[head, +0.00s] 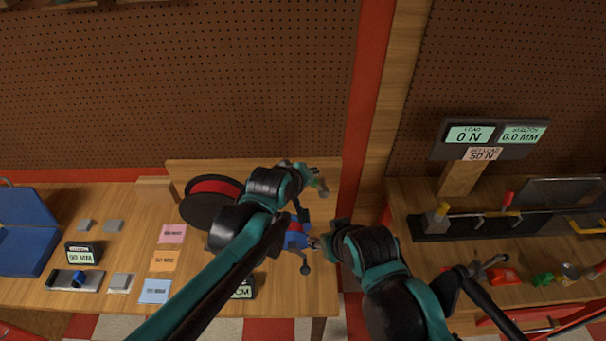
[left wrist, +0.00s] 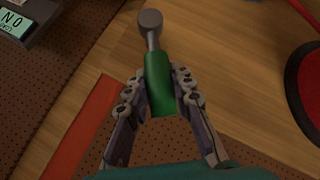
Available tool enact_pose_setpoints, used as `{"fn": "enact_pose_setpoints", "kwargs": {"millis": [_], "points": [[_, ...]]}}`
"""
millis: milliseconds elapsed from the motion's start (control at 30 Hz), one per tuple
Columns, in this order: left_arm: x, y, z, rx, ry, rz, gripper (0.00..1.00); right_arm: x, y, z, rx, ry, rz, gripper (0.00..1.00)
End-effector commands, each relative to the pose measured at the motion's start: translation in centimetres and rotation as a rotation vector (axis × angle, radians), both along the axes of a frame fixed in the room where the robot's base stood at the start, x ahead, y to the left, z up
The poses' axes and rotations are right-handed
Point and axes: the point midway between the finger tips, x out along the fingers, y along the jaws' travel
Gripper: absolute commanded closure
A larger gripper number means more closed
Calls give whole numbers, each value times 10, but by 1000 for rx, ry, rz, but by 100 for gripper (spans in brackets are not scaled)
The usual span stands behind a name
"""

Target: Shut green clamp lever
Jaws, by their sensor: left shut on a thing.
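The green clamp lever has a green sleeve (left wrist: 160,85) and a grey shaft with a round grey knob (left wrist: 150,18) in the left wrist view. My left gripper (left wrist: 160,92) is shut on the green sleeve, with fingers on both sides of it. In the head view, a bit of the green lever (head: 318,183) shows at the end of my left gripper (head: 314,180); the clamp base there is hidden. My right gripper (head: 314,242) is beside a blue fixture (head: 295,237) at the bench's right end. It is too small to tell whether it is open or touches the fixture.
A dark disc with a red ring (head: 208,200) lies left of my left arm. Coloured cards (head: 164,262) and a blue bin (head: 25,230) are further left. A gap separates the right bench, which holds a load display (head: 490,140) and several tools.

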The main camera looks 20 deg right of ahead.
Motion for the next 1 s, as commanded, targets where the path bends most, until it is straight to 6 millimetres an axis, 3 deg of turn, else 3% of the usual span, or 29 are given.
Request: {"fn": "enact_pose_setpoints", "kwargs": {"millis": [767,800,867,1000], "points": [[-2,-7,4,106,-30,-3,100,0,0,6,0,0,0,52],[-2,-7,4,105,-30,-2,72,0,0,6,0,0,0,52],[-2,-7,4,105,-30,-2,56,0,0,6,0,0,0,52],[-2,-7,4,105,-29,-1,56,0,0,6,0,0,0,52]]}}
